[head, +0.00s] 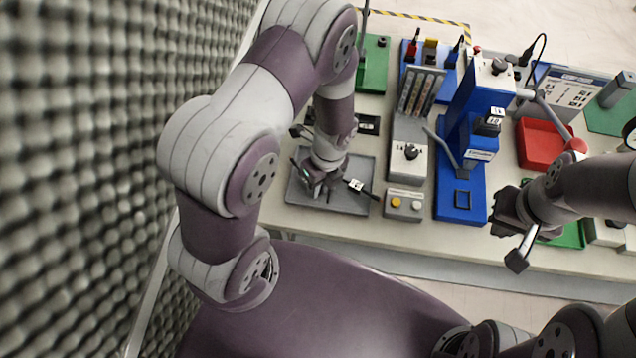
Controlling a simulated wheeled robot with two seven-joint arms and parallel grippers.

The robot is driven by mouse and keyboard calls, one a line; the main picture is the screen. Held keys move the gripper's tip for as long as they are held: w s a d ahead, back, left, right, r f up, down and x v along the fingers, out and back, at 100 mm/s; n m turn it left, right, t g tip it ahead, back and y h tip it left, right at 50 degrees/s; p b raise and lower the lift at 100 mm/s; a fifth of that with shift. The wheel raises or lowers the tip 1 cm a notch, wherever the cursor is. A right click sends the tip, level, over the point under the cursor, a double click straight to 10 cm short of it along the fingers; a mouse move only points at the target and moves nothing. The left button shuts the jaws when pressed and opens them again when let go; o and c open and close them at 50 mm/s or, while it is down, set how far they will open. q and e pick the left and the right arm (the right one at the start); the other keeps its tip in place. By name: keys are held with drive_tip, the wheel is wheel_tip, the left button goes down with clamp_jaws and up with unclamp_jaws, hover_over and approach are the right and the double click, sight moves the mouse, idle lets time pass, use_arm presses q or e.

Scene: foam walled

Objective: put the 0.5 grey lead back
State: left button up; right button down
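My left gripper (318,186) is low over the grey tray (345,207), pointing down. A thin dark rod-like piece with a black-and-white label (355,186) sticks out to the right of its fingers, over the tray. Its label is too small to read, so I cannot tell whether it is the 0.5 grey lead. The fingers are partly hidden, and I cannot tell whether they are closed on it. My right gripper (503,212) is dark, over the right part of the bench, near the blue press; the gap between its fingers is not clear.
A grey rack with several slots (420,92) stands behind a grey box with a black knob (407,160). A button box (404,204) is right of the tray. The blue press (470,125) and red bin (541,145) stand further right. A foam wall (90,150) is close on the left.

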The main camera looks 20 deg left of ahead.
use_arm(q)
wheel_tip(320, 180, up, 12)
drive_tip(key=w+d, duration=0.1)
drive_tip(key=w, duration=0.1)
drive_tip(key=s+a+r+n+t, duration=0.1)
drive_tip(key=s+r+n, duration=0.1)
drive_tip(key=n, duration=1)
drive_tip(key=s+a+r+n+t+h, duration=0.1)
drive_tip(key=r+n, duration=0.3)
drive_tip(key=n, duration=0.8)
drive_tip(key=shift+s+a+t, duration=0.25)
drive_tip(key=shift+s+t, duration=0.45)
drive_tip(key=shift+s, duration=0.15)
